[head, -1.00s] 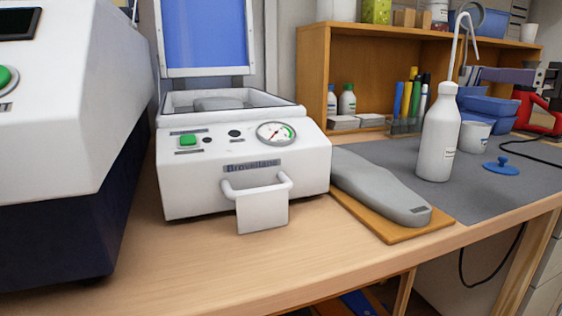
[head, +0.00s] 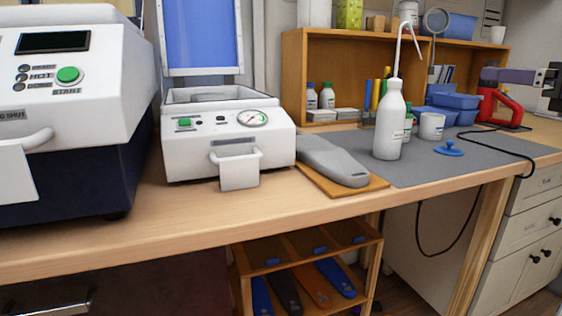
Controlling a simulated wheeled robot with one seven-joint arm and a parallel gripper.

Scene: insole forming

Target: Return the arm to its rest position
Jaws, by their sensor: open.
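Neither my arm nor my gripper shows in this view. The white forming press (head: 230,160) stands on the wooden workbench (head: 150,225), with its blue-paned lid (head: 201,38) raised. A grey foot-shaped last (head: 333,160) lies on a wooden board (head: 345,190) just right of the press.
A larger white machine (head: 110,75) fills the left of the bench. A white spouted bottle (head: 389,125), a white cup (head: 432,126) and a blue knobbed disc (head: 449,149) stand on the grey mat (head: 480,165). Coloured insoles (head: 310,285) lie on a shelf under the bench.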

